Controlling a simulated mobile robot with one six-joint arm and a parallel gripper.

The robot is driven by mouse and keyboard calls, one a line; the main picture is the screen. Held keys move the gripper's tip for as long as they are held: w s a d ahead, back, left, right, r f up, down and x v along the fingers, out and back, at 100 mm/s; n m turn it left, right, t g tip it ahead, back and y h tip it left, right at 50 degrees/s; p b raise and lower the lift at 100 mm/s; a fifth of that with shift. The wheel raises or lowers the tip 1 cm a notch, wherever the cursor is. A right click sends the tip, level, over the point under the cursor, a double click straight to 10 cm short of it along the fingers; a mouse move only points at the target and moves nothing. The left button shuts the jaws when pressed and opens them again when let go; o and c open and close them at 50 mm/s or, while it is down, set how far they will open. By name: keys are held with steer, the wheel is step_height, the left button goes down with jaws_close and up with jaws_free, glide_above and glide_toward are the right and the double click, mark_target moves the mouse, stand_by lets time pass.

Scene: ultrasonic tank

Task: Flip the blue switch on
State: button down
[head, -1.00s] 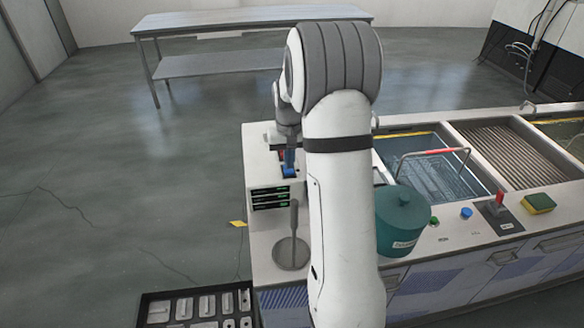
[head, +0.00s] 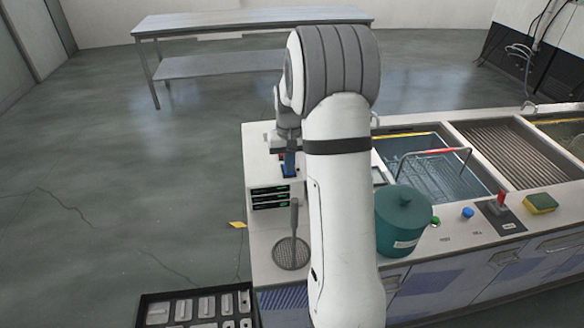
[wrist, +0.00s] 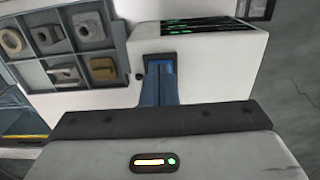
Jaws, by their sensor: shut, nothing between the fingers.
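The blue switch (head: 290,172) sits in a dark frame on top of the white control box (head: 261,172) at the counter's left end. In the wrist view the switch (wrist: 166,66) shows as a bright blue strip at the fingertips, mostly covered by them. My gripper (head: 289,158) is shut and empty, its blue-grey fingers pointing down at the switch. The fingers (wrist: 158,88) also show in the wrist view, overlapping the switch; I cannot tell whether they touch it. Which way the switch is tipped is hidden.
A skimmer (head: 291,253) and a teal lidded pot (head: 402,222) stand in front of and right of the box. A tank with a wire basket handle (head: 432,152) lies further right. A parts tray (head: 150,298) is at lower left.

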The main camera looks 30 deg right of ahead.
steer(key=shift+r+p, duration=2.25)
steer(key=shift+r, duration=1.15)
steer(key=s+a+r+n+t+b, duration=0.1)
steer(key=s+a+r+t, duration=0.1)
steer(key=s+a+r, duration=0.7)
steer(key=s+a+n, duration=0.1)
steer(key=s+a, duration=0.2)
steer(key=s, duration=0.5)
steer(key=s+a+f+n+t+b, duration=0.1)
steer(key=s+a, duration=0.2)
steer(key=s, duration=0.6)
steer(key=shift+s+f, duration=0.15)
steer(key=shift+s, duration=0.1)
